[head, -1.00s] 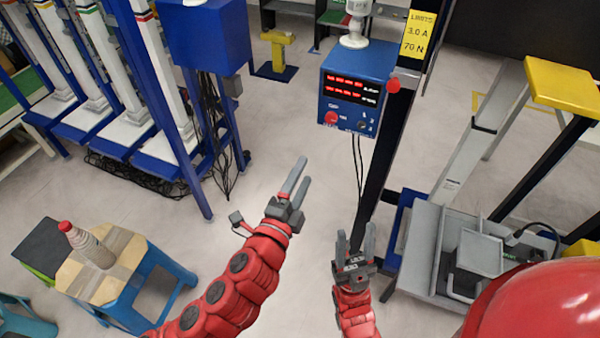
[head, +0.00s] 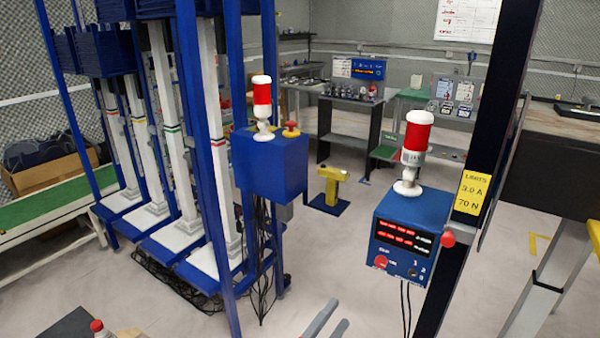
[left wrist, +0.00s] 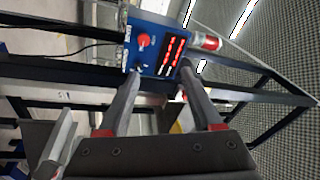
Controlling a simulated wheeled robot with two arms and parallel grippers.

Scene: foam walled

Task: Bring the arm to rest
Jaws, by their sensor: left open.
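Only the grey fingertips of my left gripper (head: 328,322) show at the bottom edge of the head view; the rest of that arm is out of frame. In the left wrist view both fingers of my left gripper (left wrist: 161,70) are spread apart with nothing held between them. The blue control box with red digits (left wrist: 158,48) appears beyond the fingertips there. My right gripper is not seen in either view.
The blue control box (head: 407,236) with a red-and-white lamp (head: 415,150) is mounted by a black post (head: 488,150) at right. Blue frames with white columns (head: 180,130) stand at left. A yellow stand (head: 329,187) is farther back. Open floor (head: 300,250) lies between.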

